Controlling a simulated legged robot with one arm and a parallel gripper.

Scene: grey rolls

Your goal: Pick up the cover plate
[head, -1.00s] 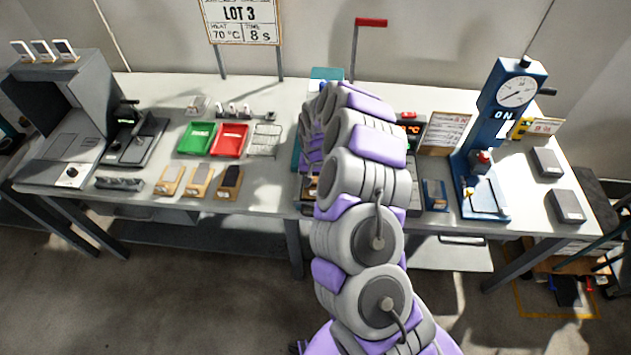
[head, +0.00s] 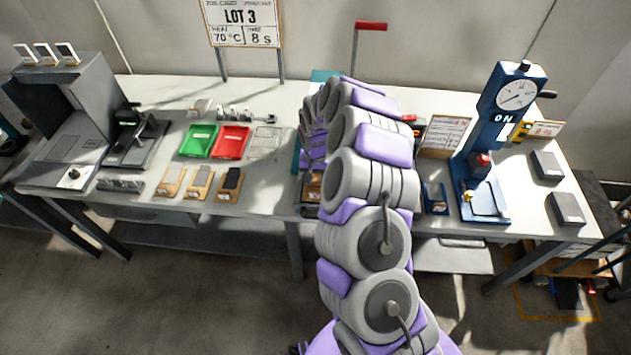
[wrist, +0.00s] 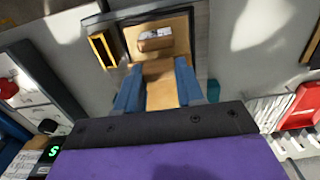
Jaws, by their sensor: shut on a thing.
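In the wrist view, my gripper (wrist: 158,92) has two blue fingers, closed on a flat tan piece (wrist: 163,88) between them that looks like the cover plate. Its far edge blends with a tan board (wrist: 180,48) inside a dark frame just beyond, so I cannot tell whether it is clear of it. A small labelled block (wrist: 155,38) sits on that board. In the head view my arm hides the gripper and the held piece.
Several wooden holders with plates (head: 200,182) stand on the table left of my arm. Behind them are a green tray (head: 198,140) and a red tray (head: 231,141). A blue press (head: 485,170) stands to the right. Bare table lies between the holders and my arm.

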